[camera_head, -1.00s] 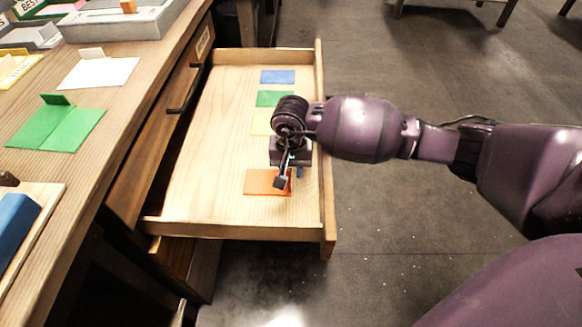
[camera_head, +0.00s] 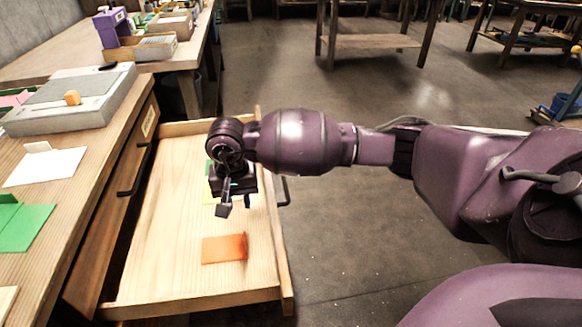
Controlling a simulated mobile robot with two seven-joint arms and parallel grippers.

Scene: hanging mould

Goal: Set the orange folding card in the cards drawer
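The orange folding card (camera_head: 223,249) lies on the floor of the open cards drawer (camera_head: 160,235), towards its near end. A darker orange flap stands at the card's right edge. My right gripper (camera_head: 234,207) is above the drawer, on the far side of the orange card and apart from it. Its fingers point down, look spread, and hold nothing that I can see. My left gripper is out of view.
On the desk at left lie a white card (camera_head: 45,166) and a green folding card (camera_head: 25,227). Floor right of the drawer is clear.

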